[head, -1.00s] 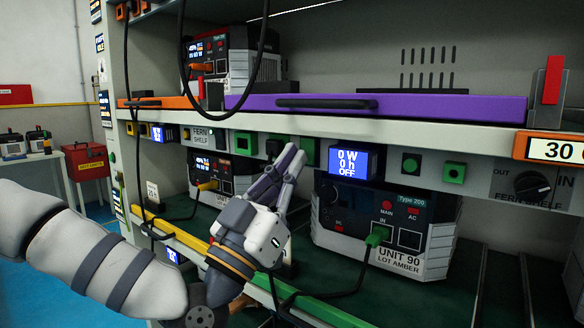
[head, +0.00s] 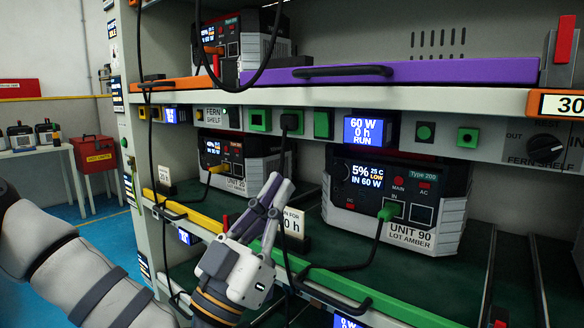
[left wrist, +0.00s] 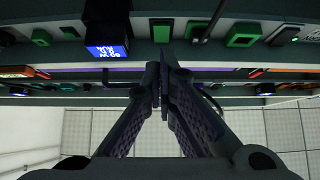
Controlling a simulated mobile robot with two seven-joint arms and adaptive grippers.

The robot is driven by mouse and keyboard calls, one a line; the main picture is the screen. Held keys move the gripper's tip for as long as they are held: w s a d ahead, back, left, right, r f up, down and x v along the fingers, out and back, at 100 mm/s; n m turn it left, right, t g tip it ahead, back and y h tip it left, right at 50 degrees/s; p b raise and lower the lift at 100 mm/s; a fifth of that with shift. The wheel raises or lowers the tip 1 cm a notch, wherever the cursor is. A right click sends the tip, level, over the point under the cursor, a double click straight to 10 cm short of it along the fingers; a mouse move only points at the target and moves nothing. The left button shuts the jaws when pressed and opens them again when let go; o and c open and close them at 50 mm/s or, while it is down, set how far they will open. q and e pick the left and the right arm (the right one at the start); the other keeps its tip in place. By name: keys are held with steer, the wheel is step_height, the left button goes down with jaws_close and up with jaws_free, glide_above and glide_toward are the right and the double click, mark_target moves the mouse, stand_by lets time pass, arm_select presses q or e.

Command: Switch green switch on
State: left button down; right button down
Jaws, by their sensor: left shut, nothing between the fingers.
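The green switch (head: 323,124) is on the shelf's front strip, left of a lit display (head: 371,133) reading 60 W, 0 h, RUN. In the left wrist view, a green rectangle (left wrist: 162,31) between the display (left wrist: 107,50) and a black plug appears to be that switch, beyond my fingertips. My left gripper (head: 277,182) is shut and empty, below and left of the switch and apart from it in the head view. It also shows in the left wrist view (left wrist: 164,65). My right gripper is in neither view.
Unit 90 (head: 395,195) stands on the lower shelf with its screen lit, showing 5% and IN 60 W. A green plug (head: 388,211) is in its front. A black cable hangs from a plug (head: 291,122) left of the switch. A purple tray front (head: 430,73) lies above.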

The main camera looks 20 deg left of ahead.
arm_select(q)
steer(key=shift+v, duration=1.6)
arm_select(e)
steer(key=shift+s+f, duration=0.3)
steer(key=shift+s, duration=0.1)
arm_select(q)
steer(key=shift+s+r, duration=0.1)
